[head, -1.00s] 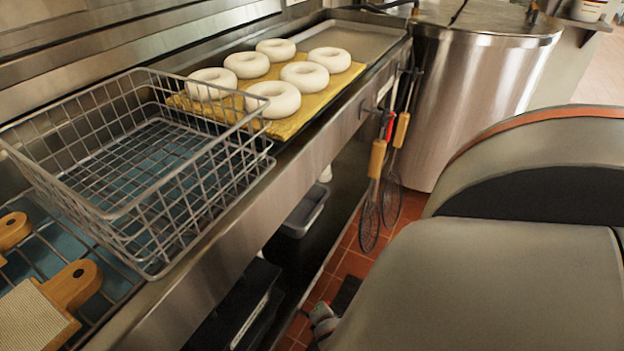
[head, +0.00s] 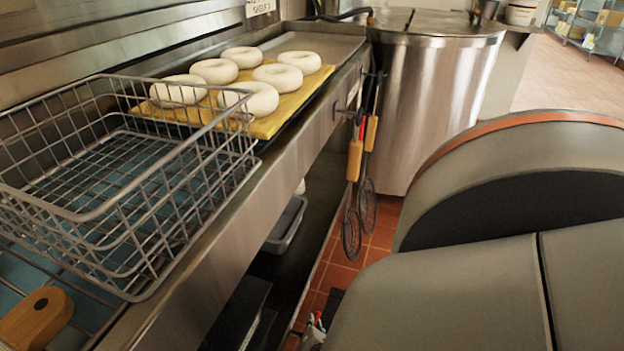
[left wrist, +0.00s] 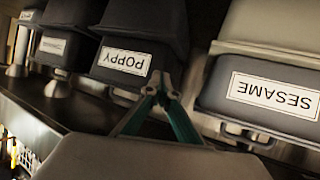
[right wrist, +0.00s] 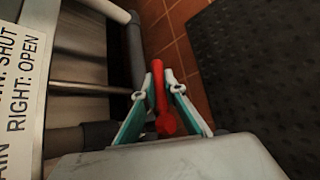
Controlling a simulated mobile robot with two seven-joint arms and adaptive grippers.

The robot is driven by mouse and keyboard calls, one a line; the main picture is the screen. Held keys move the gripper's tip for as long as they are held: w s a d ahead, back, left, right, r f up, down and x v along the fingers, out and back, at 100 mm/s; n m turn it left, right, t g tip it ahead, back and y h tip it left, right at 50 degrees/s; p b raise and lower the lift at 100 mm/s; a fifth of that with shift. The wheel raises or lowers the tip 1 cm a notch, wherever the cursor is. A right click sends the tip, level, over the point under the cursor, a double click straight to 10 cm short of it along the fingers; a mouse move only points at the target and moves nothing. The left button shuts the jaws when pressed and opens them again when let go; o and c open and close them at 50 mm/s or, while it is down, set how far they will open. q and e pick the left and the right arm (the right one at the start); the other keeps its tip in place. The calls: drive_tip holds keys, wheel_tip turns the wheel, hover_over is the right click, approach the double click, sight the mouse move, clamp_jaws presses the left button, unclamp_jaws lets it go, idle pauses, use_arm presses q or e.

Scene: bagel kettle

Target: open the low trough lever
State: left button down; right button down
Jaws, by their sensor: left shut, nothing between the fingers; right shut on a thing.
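The red lever (right wrist: 160,98) lies between the fingers of my right gripper (right wrist: 159,88) in the right wrist view, and the gripper is shut on it. The lever's rounded end is near the gripper's palm. In the head view my right gripper (head: 314,332) shows small at the bottom edge, low beside the counter, with a bit of red at it; my arm hides much around it. My left gripper (left wrist: 161,86) is shut and empty, in front of dark bins labelled POPPY (left wrist: 128,70) and SESAME (left wrist: 262,105).
A sign (right wrist: 22,95) reading "RIGHT: OPEN" is beside pipes left of the lever. A black mat (right wrist: 255,75) lies on the red tile floor. A wire basket (head: 130,200) and bagels on a yellow board (head: 290,108) stand on the counter. Whisks (head: 352,225) hang from its edge.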

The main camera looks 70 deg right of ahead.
use_arm(q)
drive_tip(key=shift+w+r, duration=0.1)
drive_tip(key=shift+w, duration=0.05)
use_arm(e)
drive_tip(key=shift+d, duration=0.15)
drive_tip(key=c, duration=2.1)
unclamp_jaws()
drive_tip(key=shift+s, duration=0.1)
use_arm(q)
drive_tip(key=shift+s+a+f, duration=0.1)
drive_tip(key=shift+s+f, duration=0.1)
drive_tip(key=shift+f, duration=0.05)
use_arm(e)
drive_tip(key=shift+r, duration=5.05)
